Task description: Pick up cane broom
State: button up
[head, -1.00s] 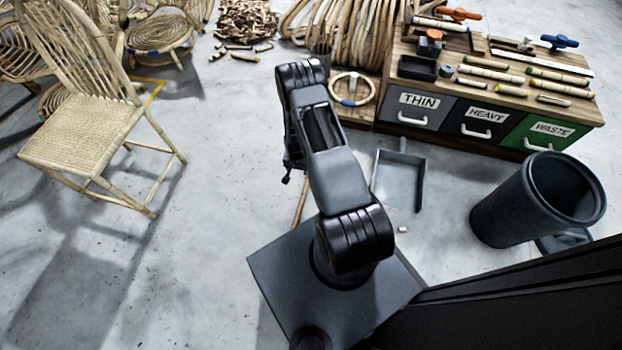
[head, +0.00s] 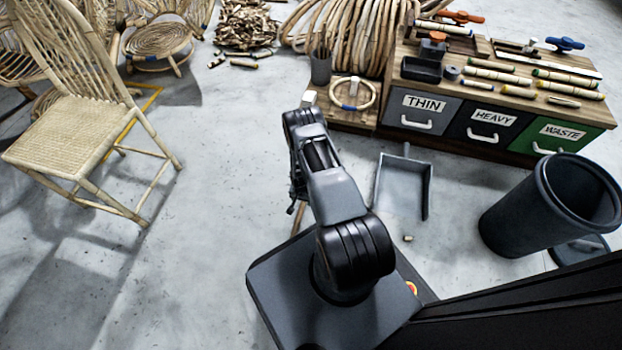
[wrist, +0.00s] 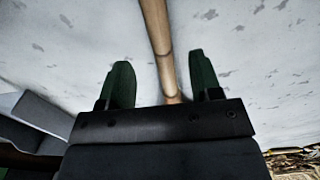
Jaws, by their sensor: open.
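A cane shaft (wrist: 158,45), which looks like the broom's handle, runs between the two green fingers of my gripper (wrist: 161,78) in the wrist view. The fingers are open, with a gap on each side of the shaft. In the head view my arm hides most of the broom. Only a thin piece of cane (head: 297,219) shows beside my arm. The broom's head cannot be made out.
A grey dustpan (head: 402,188) lies on the floor to the right, with a small cane offcut (head: 407,238) near it. A dark bin (head: 525,212) stands further right. A rattan chair (head: 72,135) stands at left. The drawer bench (head: 480,140) is behind.

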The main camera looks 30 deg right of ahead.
aim_at(302, 204)
notch_tip(302, 204, down, 5)
jog(key=b, duration=0.3)
jog(key=shift+a+f, duration=0.1)
jog(key=shift+a, duration=0.05)
grip_shut()
dwell(0.3)
